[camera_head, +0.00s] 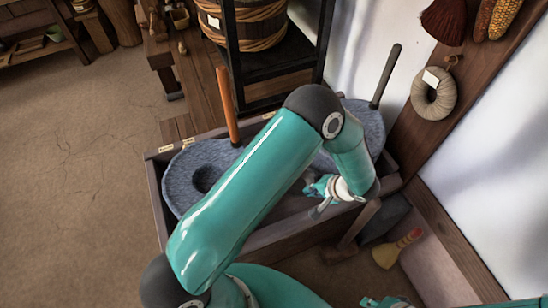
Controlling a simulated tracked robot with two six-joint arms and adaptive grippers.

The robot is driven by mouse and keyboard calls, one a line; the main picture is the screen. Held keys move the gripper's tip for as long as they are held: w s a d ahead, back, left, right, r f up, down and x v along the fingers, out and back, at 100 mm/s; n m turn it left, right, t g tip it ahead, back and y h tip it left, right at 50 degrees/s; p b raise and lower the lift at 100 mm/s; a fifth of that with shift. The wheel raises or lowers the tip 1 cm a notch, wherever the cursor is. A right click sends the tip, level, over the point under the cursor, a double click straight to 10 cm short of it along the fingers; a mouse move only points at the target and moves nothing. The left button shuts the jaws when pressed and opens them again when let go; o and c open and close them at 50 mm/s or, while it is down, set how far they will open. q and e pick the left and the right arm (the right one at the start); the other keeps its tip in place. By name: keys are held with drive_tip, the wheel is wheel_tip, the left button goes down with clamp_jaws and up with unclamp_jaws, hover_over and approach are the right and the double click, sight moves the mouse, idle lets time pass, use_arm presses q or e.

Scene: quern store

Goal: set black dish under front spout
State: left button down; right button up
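Two blue-grey round quern stones sit in a wooden trough (160,205). The left stone (182,178) has a dark hole and an upright brown handle (228,105). The right stone (366,118) has a dark handle (386,76) and is partly behind my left arm. I cannot make out the black dish or the front spout; my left arm covers much of the trough's middle. My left gripper (316,198) is over the trough's front right part, small and partly hidden by its own wrist. My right gripper (384,302) barely shows at the bottom edge.
A wooden-handled brush (398,248) and a dark grey block (386,218) are right of the trough's front. A bound tub (256,25) on a black stand is behind. The floor at left is clear.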

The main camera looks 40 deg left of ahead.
use_arm(q)
drive_tip(key=shift+a, duration=0.15)
drive_tip(key=w+a+f+m+t+b, duration=0.1)
drive_tip(key=w+a+f+b, duration=0.15)
drive_tip(key=a+b, duration=0.45)
drive_tip(key=w+a+f+m+y+b, duration=0.1)
drive_tip(key=a+f+b, duration=0.3)
drive_tip(key=a+b, duration=0.2)
drive_tip(key=w+a+f+t+b, duration=0.1)
drive_tip(key=w+a+f+b, duration=0.1)
drive_tip(key=a+f+b, duration=0.35)
drive_tip(key=shift+w+a+f+b, duration=0.1)
drive_tip(key=shift+a+f+b, duration=0.15)
drive_tip(key=shift+f+b, duration=0.4)
drive_tip(key=shift+s+a+f+b, duration=0.1)
drive_tip(key=shift+a+f+b, duration=0.2)
drive_tip(key=shift+f, duration=0.6)
drive_tip(key=shift+w+a+f+b, duration=0.1)
drive_tip(key=shift+a+f+b, duration=0.05)
drive_tip(key=shift+f+b, duration=0.5)
drive_tip(key=shift+f, duration=0.1)
drive_tip(key=shift+f+b, duration=0.5)
drive_tip(key=shift+b, duration=0.1)
drive_tip(key=c, duration=1.2)
unclamp_jaws()
drive_tip(key=shift+c, duration=0.2)
drive_tip(key=shift+d, duration=0.1)
